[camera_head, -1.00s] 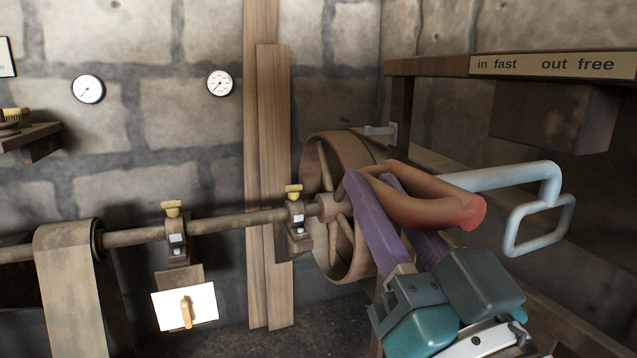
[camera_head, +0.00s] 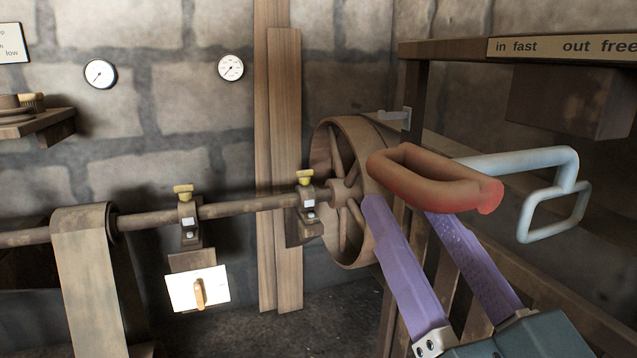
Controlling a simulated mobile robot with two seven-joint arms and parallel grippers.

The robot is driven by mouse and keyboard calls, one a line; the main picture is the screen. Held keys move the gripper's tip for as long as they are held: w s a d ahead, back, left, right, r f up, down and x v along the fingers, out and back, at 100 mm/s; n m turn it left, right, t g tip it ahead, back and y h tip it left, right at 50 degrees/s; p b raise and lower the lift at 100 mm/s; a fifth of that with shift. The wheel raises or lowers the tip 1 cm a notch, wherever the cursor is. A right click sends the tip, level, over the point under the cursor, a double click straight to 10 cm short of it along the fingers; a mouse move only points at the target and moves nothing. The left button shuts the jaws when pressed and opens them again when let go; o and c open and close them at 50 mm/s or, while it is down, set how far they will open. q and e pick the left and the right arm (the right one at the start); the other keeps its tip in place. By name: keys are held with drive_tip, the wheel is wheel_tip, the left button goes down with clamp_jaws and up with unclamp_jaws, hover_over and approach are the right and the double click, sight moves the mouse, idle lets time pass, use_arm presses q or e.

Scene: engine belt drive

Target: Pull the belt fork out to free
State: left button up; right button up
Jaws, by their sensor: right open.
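The belt fork's handle appears as a thick red-brown loop (camera_head: 432,180), with a pale blue bar (camera_head: 520,158) running right from behind it to a pale blue loop (camera_head: 551,216). How the red-brown and blue parts join is hidden. My right gripper (camera_head: 400,208) is open, its two purple fingers spread apart. Their tips are at the lower edge of the red-brown loop; I cannot tell whether they touch it. Nothing shows between the fingers. A sign reading "in fast" and "out free" (camera_head: 562,47) is on the beam above. My left gripper is not in view.
A spoked wheel (camera_head: 325,150) stands behind the handle, on a horizontal shaft (camera_head: 245,206) with yellow-capped bearings. A wide belt (camera_head: 88,285) hangs at left. A wooden frame (camera_head: 560,305) lies at lower right, and a box (camera_head: 565,100) hangs under the beam.

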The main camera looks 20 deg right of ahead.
drive_tip(key=v, duration=0.5)
drive_tip(key=shift+s, duration=0.1)
